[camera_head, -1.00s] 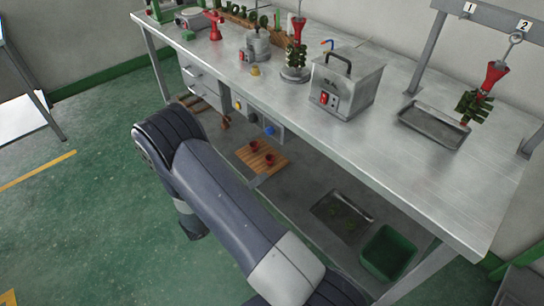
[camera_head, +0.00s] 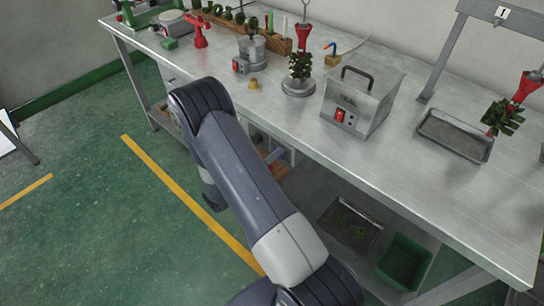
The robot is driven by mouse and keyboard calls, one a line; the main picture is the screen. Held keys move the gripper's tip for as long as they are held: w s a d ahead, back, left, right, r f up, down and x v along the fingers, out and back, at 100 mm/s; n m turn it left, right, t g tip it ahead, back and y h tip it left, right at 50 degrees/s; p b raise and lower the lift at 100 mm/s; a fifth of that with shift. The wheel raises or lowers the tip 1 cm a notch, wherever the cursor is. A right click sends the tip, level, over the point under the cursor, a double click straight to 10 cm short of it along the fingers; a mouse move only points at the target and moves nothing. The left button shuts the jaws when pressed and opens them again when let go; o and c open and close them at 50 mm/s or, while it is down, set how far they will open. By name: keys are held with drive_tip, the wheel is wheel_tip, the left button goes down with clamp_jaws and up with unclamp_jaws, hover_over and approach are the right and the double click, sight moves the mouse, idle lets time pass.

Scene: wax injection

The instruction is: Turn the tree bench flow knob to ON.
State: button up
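The tree bench (camera_head: 390,160) is a long metal table running from upper left to lower right. Under its front edge, a light control panel (camera_head: 268,140) shows only in part behind my arm. I cannot make out the flow knob or its setting; my dark arm covers much of that area. The arm's bend is in front of the bench's left part, and its far link points down and away. My gripper is not visible.
On the bench stand a metal box with a red switch (camera_head: 352,112), a tree of green pieces on a round base (camera_head: 298,88), and a shallow tray (camera_head: 455,136). A green bin (camera_head: 404,262) is below. Green floor at left is open.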

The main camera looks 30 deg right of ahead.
drive_tip(key=c, duration=0.8)
drive_tip(key=shift+m, duration=0.3)
drive_tip(key=m+b, duration=0.3)
drive_tip(key=shift+f, duration=0.1)
drive_tip(key=m+b, duration=0.4)
drive_tip(key=m, duration=0.1)
drive_tip(key=shift+s+m+y+b, duration=0.1)
drive_tip(key=shift+m+y+b, duration=0.2)
drive_tip(key=shift+y+b, duration=0.1)
drive_tip(key=m+b, duration=0.4)
drive_tip(key=shift+s+t, duration=0.1)
drive_tip(key=shift+t, duration=0.3)
drive_tip(key=m+b, duration=0.2)
drive_tip(key=b, duration=0.1)
drive_tip(key=shift+d+m+y+b, duration=0.1)
drive_tip(key=shift+m+y+b, duration=0.2)
drive_tip(key=shift+m+b, duration=0.55)
drive_tip(key=shift+m, duration=0.05)
drive_tip(key=shift+r, duration=0.2)
